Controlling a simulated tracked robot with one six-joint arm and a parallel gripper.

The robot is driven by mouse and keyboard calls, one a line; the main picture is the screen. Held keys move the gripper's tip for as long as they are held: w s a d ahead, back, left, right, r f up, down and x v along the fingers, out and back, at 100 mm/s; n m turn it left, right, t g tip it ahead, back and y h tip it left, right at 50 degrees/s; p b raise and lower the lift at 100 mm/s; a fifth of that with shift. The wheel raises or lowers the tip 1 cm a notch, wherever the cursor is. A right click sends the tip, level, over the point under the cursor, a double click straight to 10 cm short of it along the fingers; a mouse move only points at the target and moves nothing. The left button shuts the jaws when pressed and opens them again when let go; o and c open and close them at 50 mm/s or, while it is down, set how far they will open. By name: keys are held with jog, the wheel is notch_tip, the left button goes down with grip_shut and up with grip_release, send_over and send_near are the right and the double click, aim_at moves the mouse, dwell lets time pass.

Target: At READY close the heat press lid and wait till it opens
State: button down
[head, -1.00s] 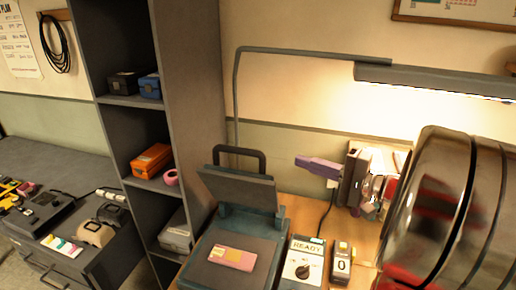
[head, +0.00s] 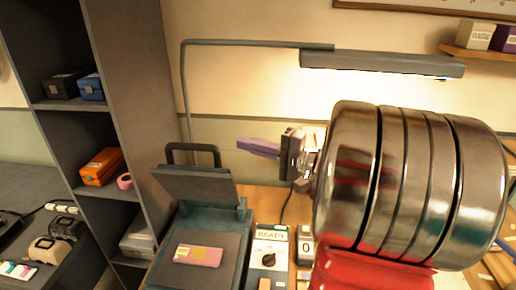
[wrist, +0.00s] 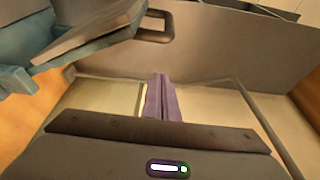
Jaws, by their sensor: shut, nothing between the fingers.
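The heat press (head: 160,245) stands on the bench with its grey lid (head: 195,185) raised and its dark handle (head: 193,148) at the top. A pink and yellow piece (head: 198,255) lies flat on the lower plate. The control box (head: 268,262) beside it shows READY above a dark knob. My gripper (head: 246,146) has purple fingers, shut and empty, up and right of the lid and apart from it. In the wrist view the shut fingers (wrist: 160,80) point away, with the lid (wrist: 95,30) and handle (wrist: 158,28) at upper left.
A small counter (head: 305,247) reading 0 stands right of the control box. A grey shelf unit (head: 130,100) with boxes rises left of the press. A lamp (head: 380,65) hangs over the bench. My arm hides much of the bench at right.

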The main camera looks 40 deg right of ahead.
jog(key=shift+w+a, duration=0.35)
jog(key=shift+a, duration=0.5)
jog(key=shift+w+a, duration=0.35)
jog(key=shift+a, duration=0.5)
jog(key=shift+w+a, duration=0.35)
jog(key=shift+a, duration=0.5)
jog(key=shift+a, duration=0.15)
